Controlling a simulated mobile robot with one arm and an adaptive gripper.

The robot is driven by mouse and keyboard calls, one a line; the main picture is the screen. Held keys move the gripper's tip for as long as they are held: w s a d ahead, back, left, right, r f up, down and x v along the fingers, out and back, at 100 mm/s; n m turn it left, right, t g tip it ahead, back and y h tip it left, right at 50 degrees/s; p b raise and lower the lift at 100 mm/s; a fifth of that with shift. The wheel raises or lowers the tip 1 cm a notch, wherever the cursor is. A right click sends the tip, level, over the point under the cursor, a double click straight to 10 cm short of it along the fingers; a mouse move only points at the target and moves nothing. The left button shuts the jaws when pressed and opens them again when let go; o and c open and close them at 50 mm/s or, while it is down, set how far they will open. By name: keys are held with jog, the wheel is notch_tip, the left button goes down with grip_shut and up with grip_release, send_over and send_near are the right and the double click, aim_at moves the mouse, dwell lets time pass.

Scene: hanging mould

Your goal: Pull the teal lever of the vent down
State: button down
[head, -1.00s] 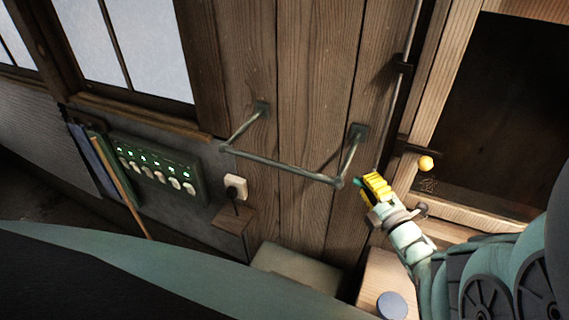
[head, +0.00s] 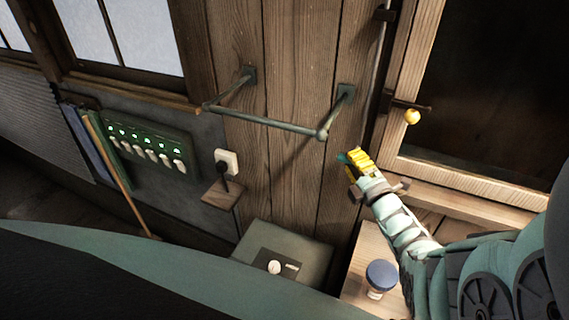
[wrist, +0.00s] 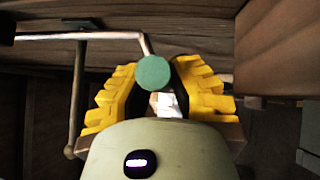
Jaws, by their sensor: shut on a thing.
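The teal lever's round knob (wrist: 154,73) sits between the two yellow fingers in the wrist view. My gripper (wrist: 160,88) is shut on it. In the head view my gripper (head: 357,160) is in front of the plank wall, below and right of the grey rail's corner. Only a small teal bit of the lever (head: 342,158) shows at the fingertips there. The rest of the lever is hidden by the fingers and the knob.
A grey rail (head: 265,122) juts from the wall close to my gripper's left. A blue-lidded jar (head: 381,275) stands below on a wooden surface. A switch panel (head: 145,145) is at left.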

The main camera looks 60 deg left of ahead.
jog(key=shift+r, duration=0.1)
jog(key=c, duration=0.8)
grip_release()
jog(key=shift+a, duration=0.1)
jog(key=shift+c, duration=0.2)
jog(key=v, duration=1.2)
